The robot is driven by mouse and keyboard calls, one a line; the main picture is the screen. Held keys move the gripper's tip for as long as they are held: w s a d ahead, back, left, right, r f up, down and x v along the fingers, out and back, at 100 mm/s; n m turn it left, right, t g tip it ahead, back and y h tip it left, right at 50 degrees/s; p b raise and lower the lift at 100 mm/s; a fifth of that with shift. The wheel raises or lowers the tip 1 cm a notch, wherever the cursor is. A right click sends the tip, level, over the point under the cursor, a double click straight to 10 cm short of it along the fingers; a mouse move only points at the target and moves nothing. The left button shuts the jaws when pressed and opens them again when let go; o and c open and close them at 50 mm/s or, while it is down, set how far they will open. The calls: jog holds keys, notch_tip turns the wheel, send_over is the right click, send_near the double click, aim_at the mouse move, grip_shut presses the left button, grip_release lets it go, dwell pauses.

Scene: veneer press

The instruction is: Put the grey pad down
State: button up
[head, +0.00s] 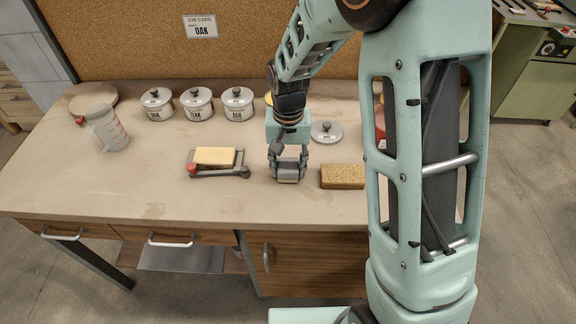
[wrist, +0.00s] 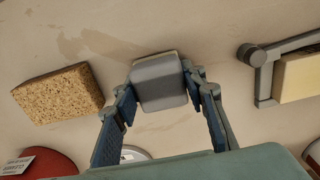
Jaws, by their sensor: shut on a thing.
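The grey pad (wrist: 160,80) is held between the two fingers of my gripper (head: 288,166), which is shut on it. In the wrist view the pad is a rounded grey block with a pale edge at its far side. In the head view the pad (head: 288,173) is small and partly hidden by the fingers. It is low over the worktop (head: 150,190), between the press frame and the cork block. I cannot tell whether its underside touches the surface.
A cork block (head: 342,176) lies right of my gripper. A grey frame with red knob (head: 192,169) and a pale wood block (head: 214,156) lies left. Lidded tins (head: 197,104), a loose lid (head: 326,131) and a measuring jug (head: 106,128) stand behind. The front-left worktop is clear.

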aim_at(288, 165)
jog(key=shift+f, duration=0.1)
jog(key=o, duration=1)
notch_tip(288, 165, up, 12)
jog(key=shift+r, duration=0.15)
